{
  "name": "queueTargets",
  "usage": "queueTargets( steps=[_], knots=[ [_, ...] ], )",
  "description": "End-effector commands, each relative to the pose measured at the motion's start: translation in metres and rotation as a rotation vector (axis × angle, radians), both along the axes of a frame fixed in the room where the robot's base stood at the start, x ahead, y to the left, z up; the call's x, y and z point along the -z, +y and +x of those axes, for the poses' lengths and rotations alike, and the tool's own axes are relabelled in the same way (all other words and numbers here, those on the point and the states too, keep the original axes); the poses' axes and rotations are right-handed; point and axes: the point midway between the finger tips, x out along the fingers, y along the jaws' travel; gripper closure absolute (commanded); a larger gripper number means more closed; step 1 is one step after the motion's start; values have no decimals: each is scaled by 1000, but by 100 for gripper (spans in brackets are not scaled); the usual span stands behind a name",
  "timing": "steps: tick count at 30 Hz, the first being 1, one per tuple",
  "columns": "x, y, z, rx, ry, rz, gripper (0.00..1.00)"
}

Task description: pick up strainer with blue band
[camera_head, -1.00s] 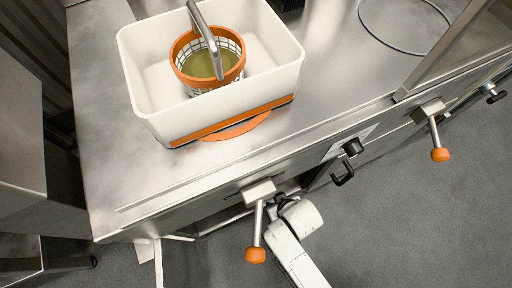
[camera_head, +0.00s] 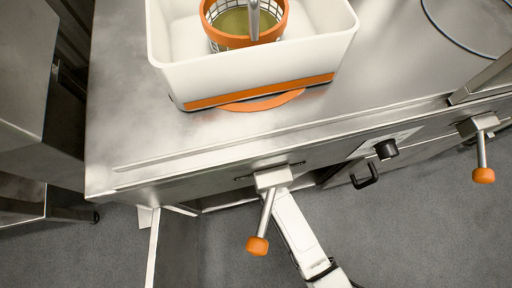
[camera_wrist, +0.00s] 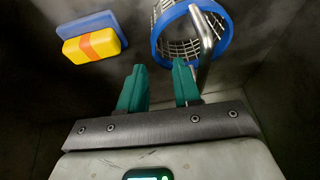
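The strainer with the blue band (camera_wrist: 226,42) is in the wrist view, at the upper right, in a dark space. It has a wire-mesh basket and a metal handle that arches toward me. My gripper (camera_wrist: 160,70) has two teal fingers, spread apart with nothing between them. The right fingertip is at the lower edge of the blue band in the picture; I cannot tell whether it touches. In the head view my white arm reaches under the counter front, and the gripper and this strainer are hidden there.
In the wrist view a yellow block with an orange band (camera_wrist: 92,46) lies by a blue piece (camera_wrist: 84,25) at the left. In the head view a white bin (camera_head: 250,72) holds an orange-banded strainer (camera_head: 236,41). A lever with an orange knob (camera_head: 257,245) sticks out from the counter front.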

Motion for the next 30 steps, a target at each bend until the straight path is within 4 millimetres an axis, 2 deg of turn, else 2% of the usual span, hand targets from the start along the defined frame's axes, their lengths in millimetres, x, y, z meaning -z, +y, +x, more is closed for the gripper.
queueTargets(
  steps=[1, 3, 9, 20, 30],
  knots=[
    [12, 1, 3, -1, 0, 0, 67],
    [23, 3, 7, -2, 1, -1, 67],
    [44, 7, 16, -1, -1, 1, 67],
    [46, 8, 18, 0, -1, 1, 68],
    [46, 8, 17, 0, -1, 0, 100]
  ],
)
